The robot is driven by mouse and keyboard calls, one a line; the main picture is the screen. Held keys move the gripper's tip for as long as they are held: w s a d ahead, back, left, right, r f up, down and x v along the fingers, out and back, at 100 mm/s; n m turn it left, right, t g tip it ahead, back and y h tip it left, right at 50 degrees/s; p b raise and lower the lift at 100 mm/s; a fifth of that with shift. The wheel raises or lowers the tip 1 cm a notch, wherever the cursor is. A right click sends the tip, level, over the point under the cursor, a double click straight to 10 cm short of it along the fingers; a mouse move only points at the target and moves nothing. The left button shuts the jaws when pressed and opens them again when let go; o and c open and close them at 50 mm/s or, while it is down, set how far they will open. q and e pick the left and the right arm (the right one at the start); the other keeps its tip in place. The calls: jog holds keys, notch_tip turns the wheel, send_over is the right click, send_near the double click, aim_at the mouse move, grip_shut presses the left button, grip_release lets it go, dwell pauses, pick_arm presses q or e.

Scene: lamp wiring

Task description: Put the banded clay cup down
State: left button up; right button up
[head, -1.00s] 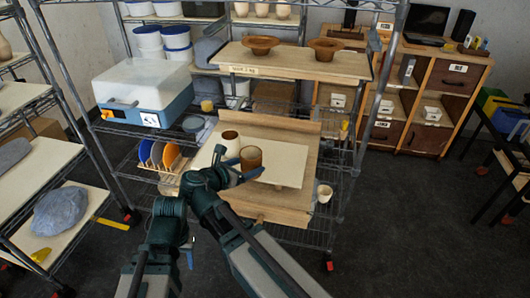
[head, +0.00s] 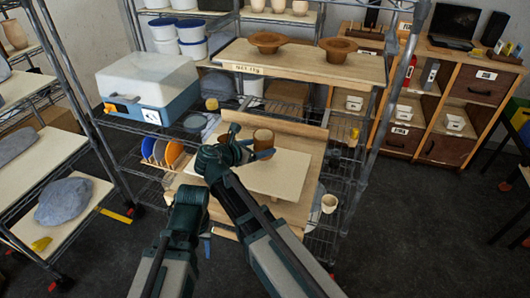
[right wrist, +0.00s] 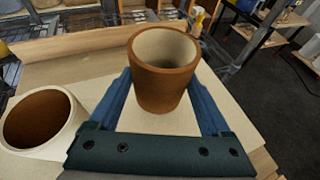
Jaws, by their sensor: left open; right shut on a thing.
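The banded clay cup (right wrist: 162,75) is brown outside and cream inside. It stands upright between the blue fingers of my right gripper (right wrist: 162,98), which is shut on it. In the head view the cup (head: 263,138) is over the back part of the pale board (head: 285,175); I cannot tell whether it touches the board. A cream cup with a brown inside (right wrist: 42,120) stands to its left in the right wrist view. My left gripper (head: 207,246) is low in front of the shelf, mostly hidden behind its arm, and empty as far as I see.
A plate rack (head: 163,153) stands left of the board. A small cream cup (head: 330,203) is off to the right. An upper shelf (head: 300,65) with two brown bowls hangs over the back. The board's right part is clear.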

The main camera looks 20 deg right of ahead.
jog(key=f+b, duration=0.3)
jog(key=shift+w+d+f, duration=0.3)
jog(key=shift+w, duration=0.05)
jog(key=shift+f+b, duration=0.15)
jog(key=shift+b, duration=0.2)
jog(key=shift+d, duration=0.1)
pick_arm(q)
jog(key=f, duration=0.2)
jog(key=d+f, duration=0.1)
jog(key=shift+w+d+f, duration=0.1)
jog(key=shift+w+f, duration=0.15)
jog(key=shift+f, duration=0.05)
jog(key=shift+f, duration=0.1)
pick_arm(e)
jog(key=o, duration=1.2)
jog(key=shift+f, duration=0.1)
jog(key=shift+o, duration=1.4)
